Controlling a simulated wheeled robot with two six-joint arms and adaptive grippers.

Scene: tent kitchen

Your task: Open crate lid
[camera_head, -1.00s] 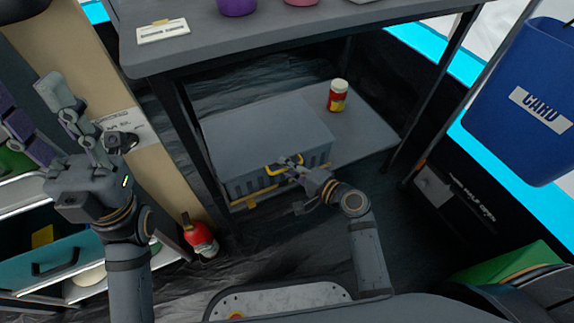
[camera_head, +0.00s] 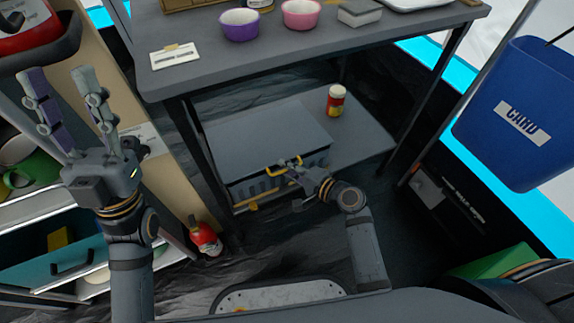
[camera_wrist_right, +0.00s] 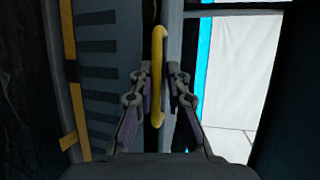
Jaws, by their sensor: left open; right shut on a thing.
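The grey crate (camera_head: 265,184) stands on the low shelf under the table, its slatted front facing me. Its flat grey lid (camera_head: 262,135) covers the top. A dark band shows below the lid's front edge; I cannot tell for certain whether the lid is slightly raised. My right gripper (camera_head: 291,164) is shut on the yellow handle (camera_head: 275,172) at the lid's front edge. In the right wrist view, the handle (camera_wrist_right: 161,62) stands between the fingers (camera_wrist_right: 160,88). My left gripper (camera_head: 60,82) is open and empty, up at the left, away from the crate.
A red and yellow jar (camera_head: 335,101) stands on the low shelf (camera_head: 362,132) right of the crate. The tabletop (camera_head: 300,50) overhangs the crate, with table legs either side. A red extinguisher-like object (camera_head: 205,240) is on the floor at left. A blue bin (camera_head: 518,110) hangs at right.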

